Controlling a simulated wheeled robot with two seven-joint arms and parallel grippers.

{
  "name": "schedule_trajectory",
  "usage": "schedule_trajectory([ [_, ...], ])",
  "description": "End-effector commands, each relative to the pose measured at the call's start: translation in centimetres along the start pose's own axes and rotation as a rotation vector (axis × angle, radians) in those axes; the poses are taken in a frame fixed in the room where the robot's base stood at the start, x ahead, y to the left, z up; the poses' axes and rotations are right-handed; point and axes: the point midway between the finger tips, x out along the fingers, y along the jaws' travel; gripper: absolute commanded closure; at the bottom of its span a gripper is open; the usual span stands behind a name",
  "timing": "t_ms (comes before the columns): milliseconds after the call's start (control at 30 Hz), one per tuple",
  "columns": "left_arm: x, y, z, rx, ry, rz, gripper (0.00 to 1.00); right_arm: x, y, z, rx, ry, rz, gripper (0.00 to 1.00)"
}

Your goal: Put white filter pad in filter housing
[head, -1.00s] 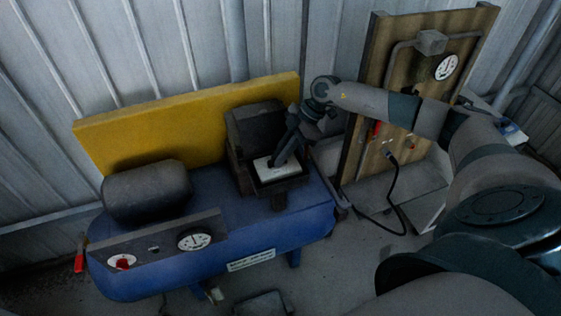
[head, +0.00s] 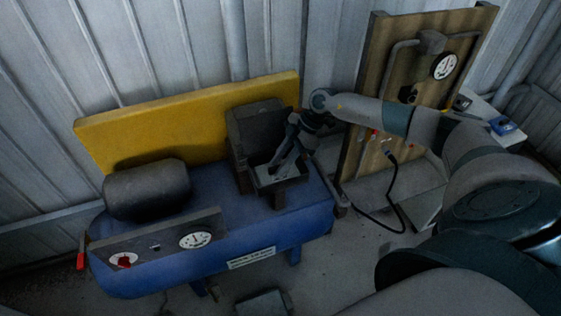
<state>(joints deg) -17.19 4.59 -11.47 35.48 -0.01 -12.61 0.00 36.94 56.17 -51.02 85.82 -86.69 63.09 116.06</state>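The filter housing (head: 280,187) is a dark open box on the blue compressor tank, in front of a dark upright block. The white filter pad (head: 287,171) shows as a pale grey patch inside the housing, below its rim and partly hidden by my gripper. My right gripper (head: 273,165) reaches down into the housing from the upper right, with its fingertips at the pad. The fingers are dark and small, so I cannot tell if they grip the pad. My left gripper is not in view.
The blue compressor tank (head: 215,245) carries a dark motor (head: 147,190) and a gauge panel (head: 160,240). A yellow guard (head: 180,120) stands behind. A wooden board (head: 375,70) with a gauge and a hanging black hose (head: 398,190) stands right of the housing.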

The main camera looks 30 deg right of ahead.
Motion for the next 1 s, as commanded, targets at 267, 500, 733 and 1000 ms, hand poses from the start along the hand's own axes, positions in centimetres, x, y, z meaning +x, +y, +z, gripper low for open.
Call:
schedule_trajectory([
  [267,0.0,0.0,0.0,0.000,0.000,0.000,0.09,0.0,0.0,0.0,0.000,0.000,0.000,0.70],
  [500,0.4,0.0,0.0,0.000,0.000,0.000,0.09,-0.9,0.1,0.1,0.000,-0.001,0.001,0.70],
  [733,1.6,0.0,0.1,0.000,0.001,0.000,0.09,-3.8,0.1,0.2,0.000,-0.001,0.004,0.70],
  [1000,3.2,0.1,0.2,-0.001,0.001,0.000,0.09,-8.5,0.1,0.2,-0.001,-0.001,0.004,0.70],
])
